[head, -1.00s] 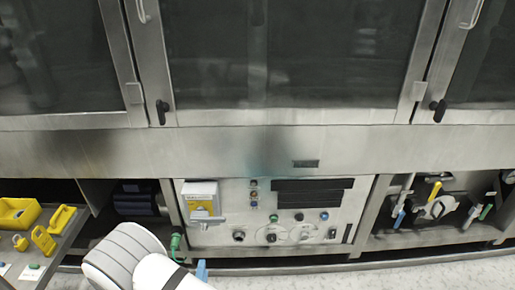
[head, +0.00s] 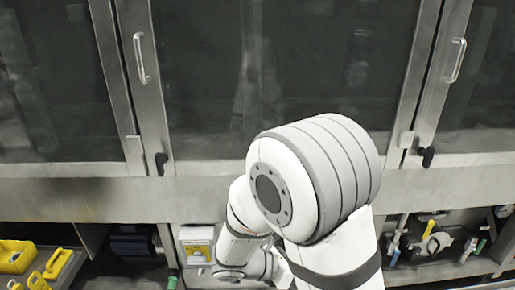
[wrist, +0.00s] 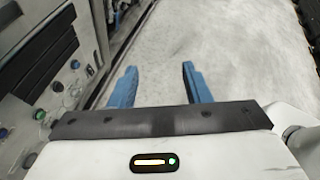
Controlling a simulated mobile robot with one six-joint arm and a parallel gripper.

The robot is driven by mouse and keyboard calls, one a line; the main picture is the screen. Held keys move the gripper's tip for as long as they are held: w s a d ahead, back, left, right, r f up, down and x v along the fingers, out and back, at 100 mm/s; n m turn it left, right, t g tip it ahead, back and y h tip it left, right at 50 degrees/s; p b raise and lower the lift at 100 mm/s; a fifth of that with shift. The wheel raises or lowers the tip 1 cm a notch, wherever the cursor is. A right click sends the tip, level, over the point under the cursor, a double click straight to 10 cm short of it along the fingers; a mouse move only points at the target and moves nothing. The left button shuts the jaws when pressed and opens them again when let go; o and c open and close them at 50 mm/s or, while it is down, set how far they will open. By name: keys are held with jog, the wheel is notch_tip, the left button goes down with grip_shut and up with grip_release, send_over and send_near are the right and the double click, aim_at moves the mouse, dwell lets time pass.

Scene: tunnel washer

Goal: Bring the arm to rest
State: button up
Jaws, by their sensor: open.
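My gripper (wrist: 157,86) shows in the wrist view with its two blue fingers apart and nothing between them. It hangs over the pale speckled floor (wrist: 215,40), beside the control panel (wrist: 35,110) on the left. My gripper itself is hidden there.
Washer doors with metal handles (head: 142,58) stand behind the arm. A valve bay (head: 432,240) with coloured levers is at the lower right. Yellow items, including a yellow bin (head: 16,257), are at the lower left. Open floor lies beyond the fingers.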

jog(key=s+d+r+m+y+p, duration=0.1)
jog(key=s+r+m+y+p, duration=0.2)
jog(key=s+r+m+y, duration=0.2)
jog(key=s+d+r+m+y+p, duration=0.2)
jog(key=s+r+m+y+p, duration=0.2)
jog(key=r+m+y, duration=0.3)
notch_tip(320, 180, up, 6)
jog(key=s+m, duration=0.1)
jog(key=m, duration=1.1)
jog(key=shift+f+m, duration=0.2)
jog(key=shift+m, duration=0.1)
jog(key=shift+s+d, duration=0.1)
jog(key=shift+c, duration=0.4)
jog(key=shift+c, duration=0.4)
